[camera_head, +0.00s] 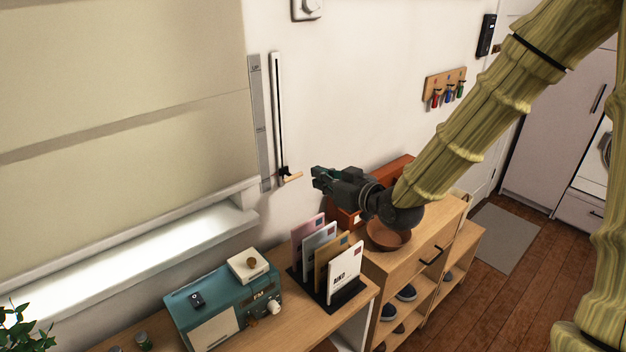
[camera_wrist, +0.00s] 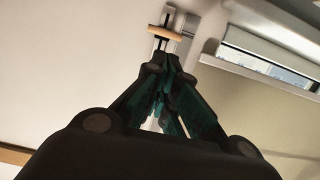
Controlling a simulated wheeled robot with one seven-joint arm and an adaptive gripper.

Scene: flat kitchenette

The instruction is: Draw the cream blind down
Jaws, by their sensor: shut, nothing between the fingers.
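The cream blind (camera_head: 120,120) covers most of the window at the left, with a bright uncovered strip below its lower edge. It also shows at the right in the wrist view (camera_wrist: 285,115). A slim vertical track (camera_head: 276,110) on the wall beside it carries a slider with a light wooden handle (camera_head: 292,178), near the track's lower end. The handle shows just beyond my fingertips in the wrist view (camera_wrist: 166,33). My gripper (camera_head: 317,178) is shut and empty, to the right of the handle and apparently apart from it.
Below my gripper stand a letter rack (camera_head: 328,285), a terracotta bowl (camera_head: 388,234) and an orange box (camera_head: 345,212) on wooden furniture. A teal appliance (camera_head: 222,305) is at the lower left. Key hooks (camera_head: 445,86) hang on the wall.

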